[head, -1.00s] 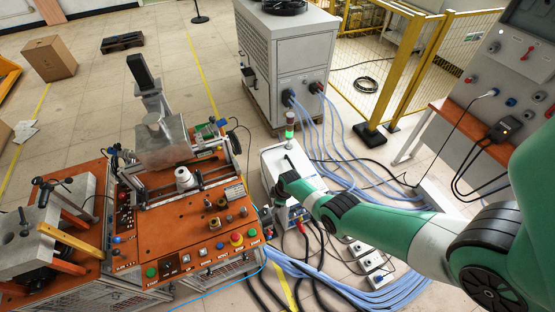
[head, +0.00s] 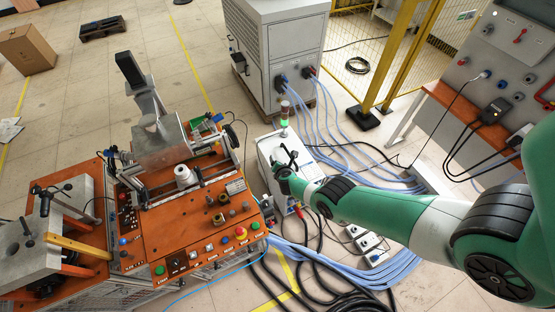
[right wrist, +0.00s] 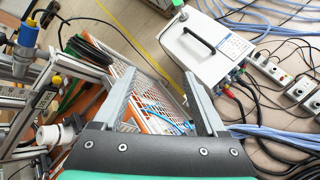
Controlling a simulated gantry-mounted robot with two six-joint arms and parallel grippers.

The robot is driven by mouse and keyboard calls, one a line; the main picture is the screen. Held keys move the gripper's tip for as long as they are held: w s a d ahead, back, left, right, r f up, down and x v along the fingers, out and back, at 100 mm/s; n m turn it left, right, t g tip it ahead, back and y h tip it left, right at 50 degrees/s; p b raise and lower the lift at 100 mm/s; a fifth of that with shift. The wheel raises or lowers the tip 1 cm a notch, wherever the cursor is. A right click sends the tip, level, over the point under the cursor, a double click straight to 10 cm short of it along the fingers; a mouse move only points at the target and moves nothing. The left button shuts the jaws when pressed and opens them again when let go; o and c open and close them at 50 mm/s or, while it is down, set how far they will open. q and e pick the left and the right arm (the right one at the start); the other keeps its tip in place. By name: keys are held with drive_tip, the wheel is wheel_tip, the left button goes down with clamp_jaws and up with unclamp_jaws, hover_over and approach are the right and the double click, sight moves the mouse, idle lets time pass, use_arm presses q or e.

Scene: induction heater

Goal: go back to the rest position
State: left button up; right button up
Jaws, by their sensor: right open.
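My right arm comes in from the right in the head view. Its gripper (head: 287,158) shows dark and small in front of the white box with a handle (head: 296,182). In the right wrist view, my right gripper (right wrist: 165,105) has its two grey fingers spread wide apart with nothing between them. Behind the fingers are a white grated panel and a blue cable, with the white box (right wrist: 208,48) beyond to the upper right. My left gripper is not in view.
An orange-topped workstation (head: 165,238) with buttons, knobs and a metal fixture stands to the left of the gripper. A grey cabinet (head: 285,45) stands behind. Blue hoses (head: 345,262) and black cables cross the floor. A control panel (head: 515,60) stands at the right.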

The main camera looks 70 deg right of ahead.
drive_tip(key=shift+w+a+r+n+t, duration=0.1)
drive_tip(key=shift+w+a+n+t, duration=0.3)
drive_tip(key=shift+n, duration=0.4)
drive_tip(key=shift+d, duration=0.1)
